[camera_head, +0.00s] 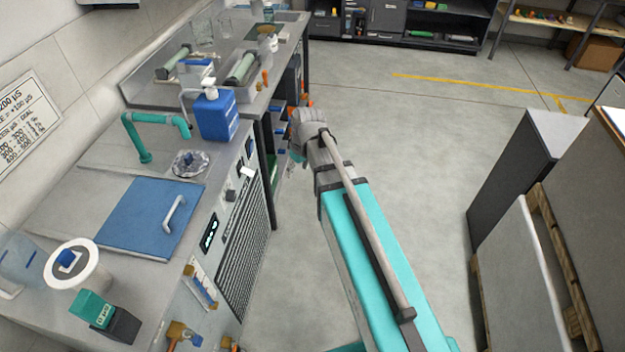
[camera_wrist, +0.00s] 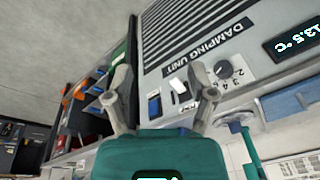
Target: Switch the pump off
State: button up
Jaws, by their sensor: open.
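The damping unit's front panel shows in the wrist view, with a "DAMPING UNIT" label (camera_wrist: 208,52), a numbered dial (camera_wrist: 223,70), a white rocker switch (camera_wrist: 181,90) and a blue switch (camera_wrist: 154,104). I cannot read which one is marked for the pump. My gripper (camera_wrist: 160,70) is open and empty, its two fingers spread either side of the switches. The right finger partly overlaps the area between rocker and dial. In the head view the panel's dial (camera_head: 231,195) and white switch (camera_head: 247,171) are visible on the counter front; my fingertips are mostly hidden behind my wrist there.
A green temperature display (camera_head: 210,233) and a vent grille (camera_head: 243,240) are on the unit's front. A blue lid (camera_head: 150,215), teal tap (camera_head: 145,140) and blue bottle (camera_head: 215,115) are on top. Open floor (camera_head: 420,120) lies right of my arm.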

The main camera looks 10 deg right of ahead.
jog(key=s+d+m+h, duration=0.1)
jog(key=s+d+m, duration=0.2)
jog(key=s, duration=0.2)
jog(key=shift+s+d, duration=0.15)
jog(key=shift+s, duration=0.1)
jog(key=shift+r, duration=0.1)
jog(key=s+d+m, duration=0.3)
jog(key=s, duration=0.3)
jog(key=shift+r+g+h+p, duration=0.2)
jog(key=shift+g+h+p, duration=0.2)
dwell(1.0)
